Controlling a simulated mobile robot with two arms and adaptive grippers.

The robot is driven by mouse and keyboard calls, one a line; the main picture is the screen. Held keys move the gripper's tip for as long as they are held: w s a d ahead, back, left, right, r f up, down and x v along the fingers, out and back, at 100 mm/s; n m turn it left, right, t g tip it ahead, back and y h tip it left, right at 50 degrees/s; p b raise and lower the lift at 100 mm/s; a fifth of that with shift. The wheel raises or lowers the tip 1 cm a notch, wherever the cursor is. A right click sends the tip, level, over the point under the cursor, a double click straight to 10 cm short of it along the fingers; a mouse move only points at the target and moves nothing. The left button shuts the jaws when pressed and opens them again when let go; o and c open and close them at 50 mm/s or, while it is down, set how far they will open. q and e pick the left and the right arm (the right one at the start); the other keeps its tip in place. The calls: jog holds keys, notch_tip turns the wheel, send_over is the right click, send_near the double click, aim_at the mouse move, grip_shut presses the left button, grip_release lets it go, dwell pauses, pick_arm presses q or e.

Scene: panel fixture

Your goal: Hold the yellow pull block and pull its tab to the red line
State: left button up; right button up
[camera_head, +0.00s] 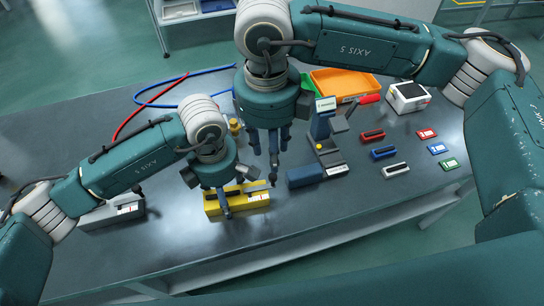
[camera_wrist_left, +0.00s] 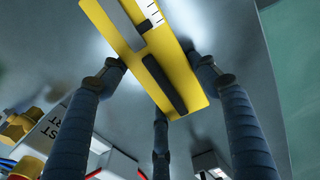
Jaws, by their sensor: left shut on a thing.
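The yellow pull block (camera_head: 239,207) lies on the dark table near its front edge, with a dark slot and a white scale label (camera_head: 257,197) with reddish marks on top. My left gripper (camera_head: 224,205) comes down over its left part, shut on it. In the left wrist view the fingers straddle the yellow block (camera_wrist_left: 189,72), and a dark bar, a grey slot and white scale ticks show on top. Which piece is the tab is hard to tell. My right gripper (camera_head: 272,165) hangs behind the block's right end with fingers apart, open and empty.
A grey block (camera_head: 112,215) lies to the left, partly behind my left arm. A blue-grey fixture (camera_head: 328,155) stands to the right, with an orange tray (camera_head: 344,84) behind it. Several small coloured blocks and cards lie further right. Red and blue cables cross the back left.

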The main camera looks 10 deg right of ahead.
pick_arm(q)
jog(key=o, duration=1.5)
jog(key=shift+o, duration=0.2)
jog(key=shift+r, duration=0.15)
jog(key=w+a+r, duration=0.1)
jog(key=a+r, duration=0.1)
jog(key=r, duration=0.5)
jog(key=a+r, duration=0.2)
jog(key=r, duration=0.5)
jog(key=shift+w+a+r, duration=0.35)
jog(key=shift+w+a, duration=0.05)
